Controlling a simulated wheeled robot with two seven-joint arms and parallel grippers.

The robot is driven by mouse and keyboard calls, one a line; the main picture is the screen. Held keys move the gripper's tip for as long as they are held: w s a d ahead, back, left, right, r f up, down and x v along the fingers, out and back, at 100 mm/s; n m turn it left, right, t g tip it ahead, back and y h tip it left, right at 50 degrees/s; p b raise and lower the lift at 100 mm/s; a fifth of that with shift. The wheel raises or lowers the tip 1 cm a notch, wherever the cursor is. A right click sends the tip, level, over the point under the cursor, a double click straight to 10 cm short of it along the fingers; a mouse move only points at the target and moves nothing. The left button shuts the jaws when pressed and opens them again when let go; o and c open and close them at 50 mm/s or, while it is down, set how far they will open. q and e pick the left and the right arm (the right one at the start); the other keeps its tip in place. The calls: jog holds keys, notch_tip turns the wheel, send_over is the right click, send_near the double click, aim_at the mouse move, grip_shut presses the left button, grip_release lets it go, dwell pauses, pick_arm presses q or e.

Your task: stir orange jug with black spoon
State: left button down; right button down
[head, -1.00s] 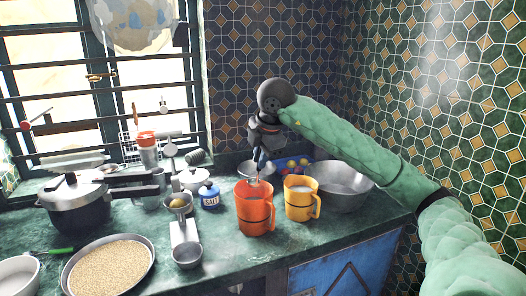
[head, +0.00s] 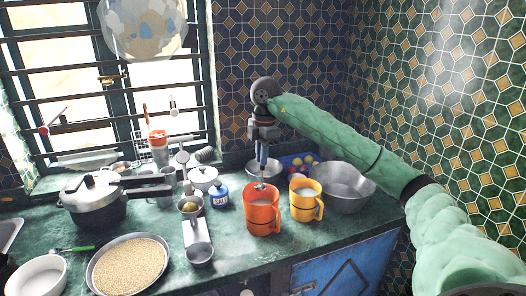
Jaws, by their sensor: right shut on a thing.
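The orange jug (head: 263,215) stands upright on the green counter, its handle to the right. My right gripper (head: 262,158) is above the jug, pointing down, shut on a thin utensil, which I take to be the black spoon. The lower end of the spoon (head: 261,183) reaches down at the jug's mouth. The part inside the jug is hidden by its wall. Most of the spoon is too small to make out. My left gripper is not in view.
A yellow jug (head: 303,202) stands close to the right of the orange one, with a large metal bowl (head: 345,190) behind it. A blue salt jar (head: 221,196), a scale with a metal cup (head: 199,254) and a pan of grain (head: 128,266) are to the left.

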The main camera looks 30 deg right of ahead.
jog(key=shift+w, duration=0.1)
jog(key=shift+r, duration=0.1)
dwell(0.3)
jog(key=shift+r+p, duration=1.75)
jog(key=shift+r, duration=0.75)
jog(key=shift+f, duration=0.1)
